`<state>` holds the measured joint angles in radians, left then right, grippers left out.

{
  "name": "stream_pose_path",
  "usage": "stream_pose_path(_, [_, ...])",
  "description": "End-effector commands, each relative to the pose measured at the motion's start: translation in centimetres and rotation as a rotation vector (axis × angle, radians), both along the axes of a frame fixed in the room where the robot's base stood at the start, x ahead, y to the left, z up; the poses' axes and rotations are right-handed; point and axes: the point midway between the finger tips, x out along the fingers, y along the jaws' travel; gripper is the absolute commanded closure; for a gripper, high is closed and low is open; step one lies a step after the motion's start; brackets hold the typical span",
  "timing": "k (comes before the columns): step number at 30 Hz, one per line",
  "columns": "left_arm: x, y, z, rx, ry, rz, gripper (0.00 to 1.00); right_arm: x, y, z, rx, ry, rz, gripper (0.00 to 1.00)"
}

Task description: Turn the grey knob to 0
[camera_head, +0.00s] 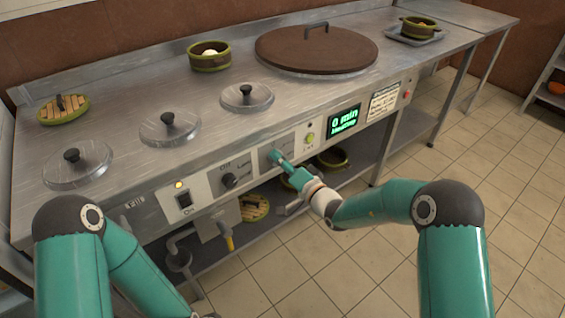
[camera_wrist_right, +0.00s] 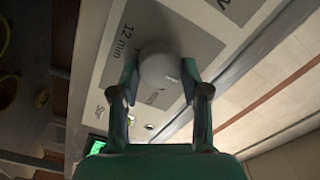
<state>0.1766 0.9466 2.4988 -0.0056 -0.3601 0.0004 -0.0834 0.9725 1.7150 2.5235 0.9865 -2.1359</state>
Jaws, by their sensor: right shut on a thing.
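The grey knob (camera_wrist_right: 158,66) is on the front panel of the steel counter, next to a printed "12 min" mark. In the right wrist view it sits between the two fingers of my right gripper (camera_wrist_right: 160,84), which is shut on it. In the head view my right gripper (camera_head: 281,161) reaches the panel and hides most of the knob. The green display (camera_head: 344,121) on the panel reads "0 min", with a second line under it too small to be sure of. My left gripper is out of view; only my left arm shows.
Left of the grey knob are a black knob (camera_head: 229,180) and a black switch (camera_head: 184,201) under a yellow light. Lidded pots (camera_head: 170,130) and a large brown lid (camera_head: 316,50) are on the counter (camera_head: 120,95).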

Motion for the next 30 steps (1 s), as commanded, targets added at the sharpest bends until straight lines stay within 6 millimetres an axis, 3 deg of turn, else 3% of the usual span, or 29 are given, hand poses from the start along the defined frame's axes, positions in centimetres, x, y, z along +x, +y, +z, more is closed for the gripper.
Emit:
stream_pose_path(1, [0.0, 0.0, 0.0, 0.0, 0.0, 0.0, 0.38, -0.3, 0.1, -0.7, -0.007, 0.016, 0.005, 0.89])
stream_pose_path(6, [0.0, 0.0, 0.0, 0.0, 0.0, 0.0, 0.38, -0.3, 0.2, -0.8, -0.006, 0.017, 0.006, 0.89])
stream_pose_path(7, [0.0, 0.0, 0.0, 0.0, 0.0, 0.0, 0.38, -0.3, 0.2, -0.8, -0.006, 0.017, 0.006, 0.53])
stream_pose_path(11, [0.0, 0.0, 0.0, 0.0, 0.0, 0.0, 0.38, -0.2, 0.1, -0.7, -0.006, 0.015, 0.005, 0.31])
stream_pose_path(23, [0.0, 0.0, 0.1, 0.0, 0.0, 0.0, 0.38, -0.3, -0.1, -0.3, -0.002, 0.007, 0.002, 0.29])
stream_pose_path(30, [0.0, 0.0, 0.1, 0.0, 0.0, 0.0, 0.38, -2.5, -1.9, -0.3, -0.001, 0.009, 0.0, 0.29])
